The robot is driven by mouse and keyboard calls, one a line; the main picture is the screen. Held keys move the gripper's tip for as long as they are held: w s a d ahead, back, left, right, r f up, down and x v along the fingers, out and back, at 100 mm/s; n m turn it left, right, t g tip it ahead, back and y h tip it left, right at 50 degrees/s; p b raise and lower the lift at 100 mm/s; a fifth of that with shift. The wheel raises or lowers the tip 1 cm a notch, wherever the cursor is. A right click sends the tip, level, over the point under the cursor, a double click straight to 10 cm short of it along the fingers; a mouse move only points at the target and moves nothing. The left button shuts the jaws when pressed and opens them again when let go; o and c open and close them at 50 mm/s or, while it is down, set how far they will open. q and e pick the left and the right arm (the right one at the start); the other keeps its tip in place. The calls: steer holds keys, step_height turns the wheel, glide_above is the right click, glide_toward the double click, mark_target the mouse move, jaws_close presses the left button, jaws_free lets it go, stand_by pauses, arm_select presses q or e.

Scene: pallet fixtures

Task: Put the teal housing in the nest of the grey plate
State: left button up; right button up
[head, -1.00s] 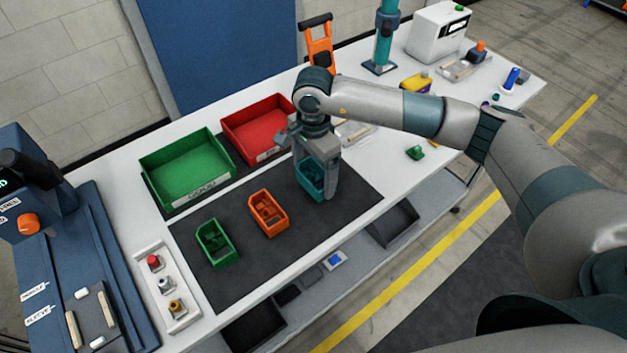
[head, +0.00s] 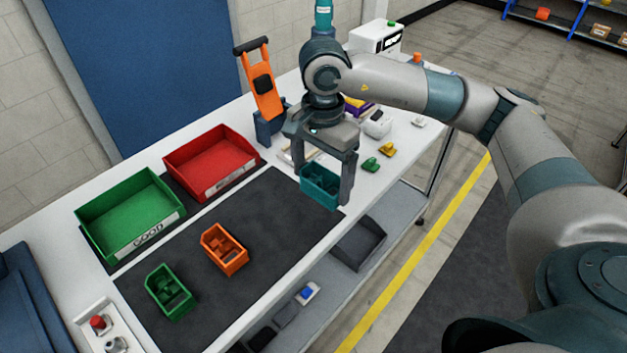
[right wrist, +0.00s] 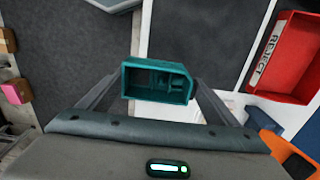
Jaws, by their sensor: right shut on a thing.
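The teal housing (head: 319,188), an open box with inner dividers, is between the fingers of my right gripper (head: 325,180). The right gripper is shut on it and points down. In the right wrist view the housing (right wrist: 158,80) sits between both fingers with its open side facing the camera. It appears raised, over the dark mat's right end near the table's front edge. No grey plate with a nest can be made out in the current views. My left gripper is not in view.
An orange housing (head: 225,249) and a green housing (head: 171,291) stand on the dark mat (head: 262,222). A green bin (head: 118,210) and red bin (head: 210,158) stand behind. Small green (head: 371,164) and yellow parts (head: 387,149) lie right of the gripper.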

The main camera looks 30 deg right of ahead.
stand_by(0.5)
steer(key=shift+s+a+f+n, duration=0.15)
steer(key=shift+a+n, duration=0.25)
steer(key=shift+n, duration=0.4)
steer(key=s+a+f+n, duration=0.3)
steer(key=s+a+n, duration=0.1)
steer(key=n, duration=0.8)
steer(key=shift+s+a, duration=0.15)
steer(key=shift+a, duration=0.25)
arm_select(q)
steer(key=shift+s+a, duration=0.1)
